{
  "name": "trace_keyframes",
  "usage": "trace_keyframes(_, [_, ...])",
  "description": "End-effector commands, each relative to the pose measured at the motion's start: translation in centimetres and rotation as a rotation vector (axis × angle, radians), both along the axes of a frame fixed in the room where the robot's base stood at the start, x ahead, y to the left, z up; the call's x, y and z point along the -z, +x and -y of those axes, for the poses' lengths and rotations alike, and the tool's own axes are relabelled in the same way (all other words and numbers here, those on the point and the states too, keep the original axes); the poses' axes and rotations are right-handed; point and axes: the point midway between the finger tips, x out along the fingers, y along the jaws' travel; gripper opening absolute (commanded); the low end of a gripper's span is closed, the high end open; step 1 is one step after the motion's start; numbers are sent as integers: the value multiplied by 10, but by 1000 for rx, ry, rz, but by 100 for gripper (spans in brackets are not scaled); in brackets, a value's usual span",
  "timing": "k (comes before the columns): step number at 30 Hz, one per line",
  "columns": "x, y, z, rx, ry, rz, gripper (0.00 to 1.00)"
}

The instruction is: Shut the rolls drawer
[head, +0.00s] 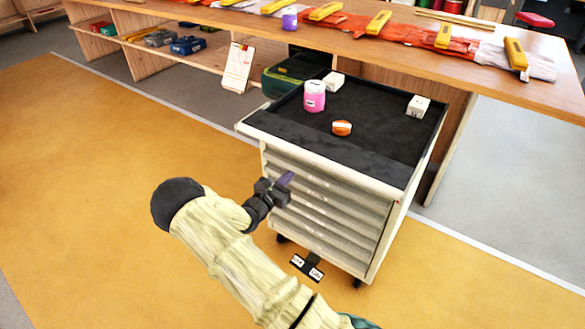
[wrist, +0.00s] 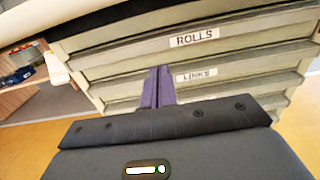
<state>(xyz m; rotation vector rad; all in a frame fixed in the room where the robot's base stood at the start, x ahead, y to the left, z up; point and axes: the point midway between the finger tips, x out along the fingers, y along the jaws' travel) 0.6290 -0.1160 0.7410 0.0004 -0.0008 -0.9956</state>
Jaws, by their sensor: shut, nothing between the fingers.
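The rolls drawer (wrist: 235,42), labelled ROLLS, is near the top of a pale grey drawer cabinet (head: 392,238). In the head view the drawer fronts look about flush with each other, and I see no open gap at the rolls drawer. The links drawer (wrist: 240,74) is just below it. My gripper (head: 286,178) is in front of the cabinet's upper left part. In the wrist view its purple fingers (wrist: 158,72) are together and empty, overlapping the fronts left of the labels. I cannot tell if the fingertips touch a front.
On the cabinet's dark top are a pink jar (head: 314,97), an orange round item (head: 341,128) and white blocks (head: 418,106). A wooden bench (head: 380,50) stands close behind. A black labelled piece (head: 307,267) lies by the cabinet's foot. The yellow floor (head: 90,190) at left is clear.

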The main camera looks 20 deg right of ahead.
Motion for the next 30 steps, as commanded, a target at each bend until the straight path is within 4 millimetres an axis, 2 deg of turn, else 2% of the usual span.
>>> trace_keyframes(6, [1,-23,-43,-11,1,-3,0])
trace_keyframes(12, [1,-35,-64,-15,1,-2,0])
trace_keyframes(30, [1,-38,-63,-1,12,0,0])
